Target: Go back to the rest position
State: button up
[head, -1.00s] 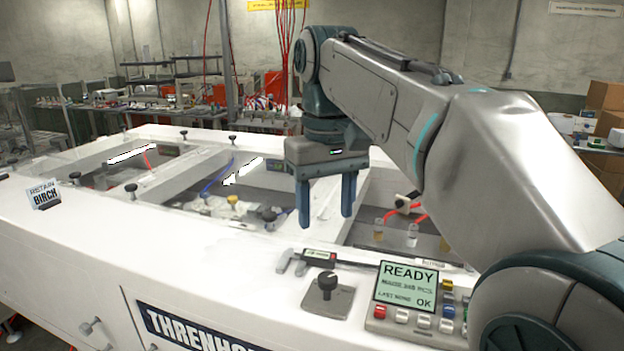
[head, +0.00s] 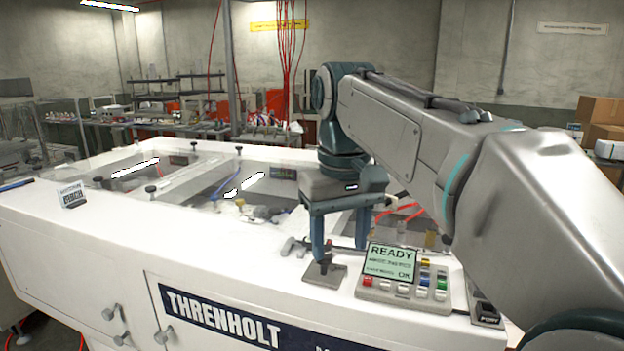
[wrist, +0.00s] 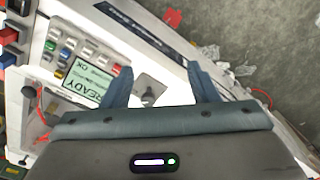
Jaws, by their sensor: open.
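My gripper (head: 340,245) is open, its two blue fingers pointing down above the front right of the white machine top (head: 150,240). A joystick knob on a square plate (head: 324,270) is just below and in front of the fingers in the head view. The knob (wrist: 150,97) shows between the fingertips in the wrist view. I cannot tell whether the fingers touch anything.
A control panel (head: 410,285) with a READY screen and coloured buttons sits right of the fingers. A caliper (head: 292,247) lies behind the knob, partly hidden. Glass-covered bays (head: 235,195) lie behind. A small sign (head: 72,196) stands at the left. Free air is above the machine.

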jog(key=s+d+f+m+t, duration=0.1)
jog(key=s+d+f, duration=0.4)
jog(key=f, duration=0.5)
jog(key=s+d+f+m+t, duration=0.2)
jog(key=s+d+f, duration=0.3)
jog(key=f, duration=0.5)
jog(key=shift+s+d+f+m, duration=0.25)
jog(key=shift+s+m, duration=0.35)
jog(key=shift+s, duration=0.45)
